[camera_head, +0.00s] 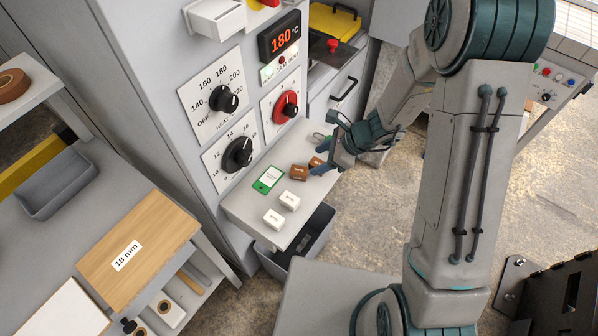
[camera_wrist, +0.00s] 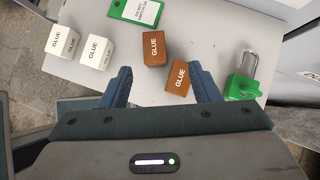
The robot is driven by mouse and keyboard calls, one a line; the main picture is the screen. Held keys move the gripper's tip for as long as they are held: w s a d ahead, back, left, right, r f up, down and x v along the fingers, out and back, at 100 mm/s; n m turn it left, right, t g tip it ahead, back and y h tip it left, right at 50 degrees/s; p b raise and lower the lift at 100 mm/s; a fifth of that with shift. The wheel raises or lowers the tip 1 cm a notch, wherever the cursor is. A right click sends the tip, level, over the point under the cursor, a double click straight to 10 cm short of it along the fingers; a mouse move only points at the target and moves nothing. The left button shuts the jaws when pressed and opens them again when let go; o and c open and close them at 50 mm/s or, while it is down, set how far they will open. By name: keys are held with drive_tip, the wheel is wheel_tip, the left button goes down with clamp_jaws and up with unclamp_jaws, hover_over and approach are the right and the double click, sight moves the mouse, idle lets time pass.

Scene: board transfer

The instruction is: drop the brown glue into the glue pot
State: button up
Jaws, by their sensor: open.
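Two brown glue blocks lie on the small grey shelf, one farther from my gripper (camera_head: 299,173) (camera_wrist: 153,48) and one nearer (camera_head: 316,162) (camera_wrist: 179,83). Both are labelled GLUE. My gripper (camera_head: 326,156) (camera_wrist: 161,73) is open and empty at the shelf's right end. In the wrist view the nearer brown block sits between the fingers, close to the right finger; the farther one lies just past the fingertips. Whether the right finger touches the block I cannot tell. I cannot pick out the glue pot with certainty.
Two white GLUE blocks (camera_head: 290,200) (camera_head: 274,219) and a green tag (camera_head: 268,179) share the shelf (camera_head: 248,209). A green padlock (camera_wrist: 243,87) is right of my fingers. A dark bin (camera_head: 318,225) is below. Dials and a 180 °C display (camera_head: 280,38) are above; a yellow lid (camera_head: 335,22) is behind.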

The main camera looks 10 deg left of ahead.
drive_tip(key=x, duration=0.3)
drive_tip(key=shift+a+f, duration=0.15)
drive_tip(key=shift+a, duration=0.05)
drive_tip(key=a+f, duration=0.1)
drive_tip(key=s+a+f, duration=0.1)
drive_tip(key=a+f, duration=0.1)
drive_tip(key=shift+p, duration=0.4)
drive_tip(key=shift+w+a+f, duration=0.1)
drive_tip(key=shift+a+f, duration=0.25)
drive_tip(key=shift+f, duration=0.1)
drive_tip(key=shift+c, duration=0.3)
drive_tip(key=c, duration=1.1)
drive_tip(key=shift+r, duration=0.2)
